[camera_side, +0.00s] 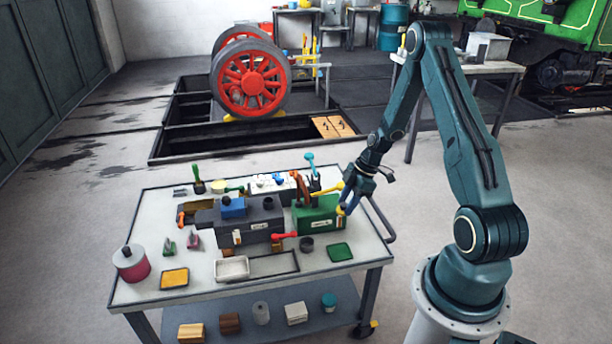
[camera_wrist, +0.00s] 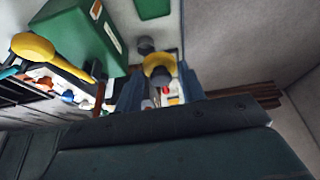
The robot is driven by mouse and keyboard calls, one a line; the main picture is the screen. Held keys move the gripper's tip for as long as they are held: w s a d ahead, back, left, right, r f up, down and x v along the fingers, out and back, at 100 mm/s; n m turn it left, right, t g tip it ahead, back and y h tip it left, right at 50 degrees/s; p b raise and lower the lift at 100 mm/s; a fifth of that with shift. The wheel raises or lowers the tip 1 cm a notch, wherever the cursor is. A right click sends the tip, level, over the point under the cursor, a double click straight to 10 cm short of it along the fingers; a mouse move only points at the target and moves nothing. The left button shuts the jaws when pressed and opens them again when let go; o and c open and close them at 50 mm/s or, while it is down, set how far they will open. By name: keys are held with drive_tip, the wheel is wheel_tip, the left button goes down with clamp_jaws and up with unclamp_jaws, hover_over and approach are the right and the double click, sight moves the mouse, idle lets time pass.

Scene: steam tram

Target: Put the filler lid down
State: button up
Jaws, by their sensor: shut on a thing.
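The filler lid seems to be the small round yellow piece (camera_side: 341,209) at the right end of the green box (camera_side: 318,217). In the wrist view the yellow piece (camera_wrist: 158,63) sits between my fingertips, with a grey part at its middle. My gripper (camera_side: 352,196) is shut on it, pointing down above the trolley's right side. The green box also shows in the wrist view (camera_wrist: 72,38), to the left of my fingers. I cannot tell in the side view whether the lid touches the box.
A dark cup (camera_side: 306,244) and a green tray (camera_side: 340,252) lie in front of the green box. A grey machine block (camera_side: 240,224) fills the trolley's middle. Bare trolley top shows near its right edge.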

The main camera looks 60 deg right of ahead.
wheel_tip(320, 180, down, 18)
drive_tip(key=shift+r, duration=0.1)
idle(1.0)
drive_tip(key=o, duration=1)
drive_tip(key=v, duration=1.2)
drive_tip(key=shift+w+a+r, duration=0.1)
